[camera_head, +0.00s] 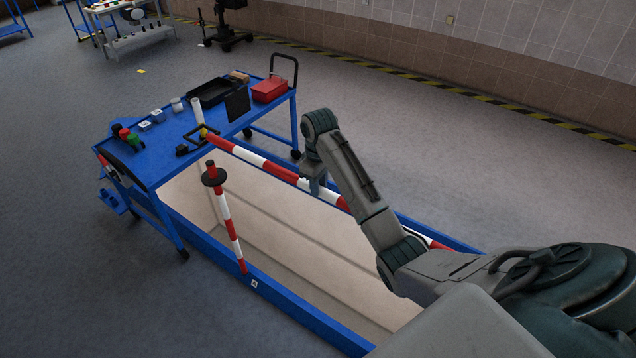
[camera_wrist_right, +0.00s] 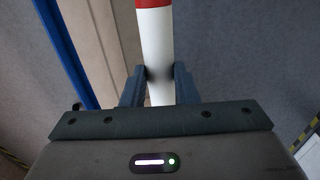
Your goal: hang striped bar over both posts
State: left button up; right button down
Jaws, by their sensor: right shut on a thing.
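The red-and-white striped bar (camera_head: 250,157) has a yellow tip at its far end and runs from near the blue cart toward the lower right, where my right arm partly hides it. My right gripper (camera_head: 314,188) is shut on the bar; the wrist view shows both fingers (camera_wrist_right: 160,88) against a white stretch of the bar (camera_wrist_right: 156,50). A striped post (camera_head: 228,222) with a black disc near its top stands at the near side of the blue-edged pit. The bar is apart from this post. I cannot make out a second post. My left gripper is out of view.
The blue-edged pit (camera_head: 300,306) lies below. At its far left end stands a blue cart (camera_head: 160,160) bearing a red box (camera_head: 269,90), a black tray (camera_head: 208,93) and several small items. Open grey floor lies beyond.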

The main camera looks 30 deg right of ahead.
jog(key=shift+f, duration=0.15)
jog(key=shift+w+f, duration=0.2)
jog(key=shift+f, duration=0.05)
jog(key=shift+w+f+b, duration=0.15)
jog(key=shift+f+b, duration=0.15)
jog(key=shift+f, duration=0.9)
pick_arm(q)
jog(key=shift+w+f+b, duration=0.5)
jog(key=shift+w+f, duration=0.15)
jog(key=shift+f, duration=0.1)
pick_arm(e)
jog(key=shift+f, duration=1.5)
pick_arm(q)
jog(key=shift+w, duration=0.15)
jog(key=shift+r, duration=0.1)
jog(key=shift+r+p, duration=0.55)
jog(key=shift+p, duration=0.1)
